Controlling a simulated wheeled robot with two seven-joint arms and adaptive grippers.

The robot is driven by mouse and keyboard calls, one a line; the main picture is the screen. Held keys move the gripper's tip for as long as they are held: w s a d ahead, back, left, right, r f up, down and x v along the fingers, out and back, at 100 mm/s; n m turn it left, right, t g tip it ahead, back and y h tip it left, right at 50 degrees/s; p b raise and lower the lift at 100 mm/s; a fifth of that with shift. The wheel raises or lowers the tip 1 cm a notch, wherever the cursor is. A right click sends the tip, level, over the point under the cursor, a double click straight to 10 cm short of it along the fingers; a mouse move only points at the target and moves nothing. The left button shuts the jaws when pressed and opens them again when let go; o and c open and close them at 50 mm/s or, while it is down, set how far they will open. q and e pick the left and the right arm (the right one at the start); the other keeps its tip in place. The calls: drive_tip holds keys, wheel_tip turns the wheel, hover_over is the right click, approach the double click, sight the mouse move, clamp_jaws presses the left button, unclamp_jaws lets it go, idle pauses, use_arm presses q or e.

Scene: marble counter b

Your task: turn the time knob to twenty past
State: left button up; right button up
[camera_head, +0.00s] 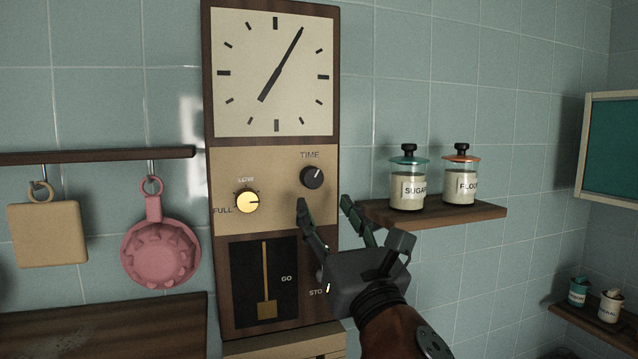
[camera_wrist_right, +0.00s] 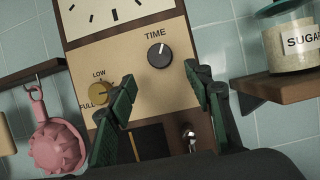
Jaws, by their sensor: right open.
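The dark round time knob (camera_head: 312,177) sits under the word TIME on the cream panel of the wall clock unit. Its pale mark points up and slightly right. In the right wrist view the time knob (camera_wrist_right: 160,55) shows ahead, beyond and between the fingertips. The clock face (camera_head: 273,72) has one long hand pointing up and right near the one mark, and a shorter thick end pointing down and left near the seven mark. My right gripper (camera_head: 323,202) is open and empty, just below the knob and apart from it. My left gripper is not in view.
A yellow knob (camera_head: 246,201) marked LOW and FULL is left of the time knob. A slider (camera_head: 266,309) is below. A shelf (camera_head: 440,214) with sugar (camera_head: 408,188) and flour (camera_head: 460,183) jars is close right of my gripper.

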sight(314, 183)
drive_tip(key=p+x, duration=0.1)
drive_tip(key=x, duration=0.1)
drive_tip(key=p+x, duration=0.2)
drive_tip(key=x, duration=0.1)
drive_tip(key=shift+w+r, duration=0.15)
drive_tip(key=shift+r, duration=0.3)
drive_tip(key=shift+w+a+r+p, duration=0.1)
drive_tip(key=shift+w+p, duration=0.25)
drive_tip(key=shift+w, duration=0.45)
drive_tip(key=shift+a, duration=0.1)
drive_tip(key=shift+s, duration=0.1)
drive_tip(key=c, duration=1.2)
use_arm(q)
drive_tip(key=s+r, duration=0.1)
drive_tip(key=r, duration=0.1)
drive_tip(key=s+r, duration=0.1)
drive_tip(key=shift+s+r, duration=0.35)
use_arm(e)
drive_tip(key=shift+o, duration=0.2)
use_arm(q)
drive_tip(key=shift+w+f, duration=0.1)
use_arm(e)
drive_tip(key=shift+m, duration=0.3)
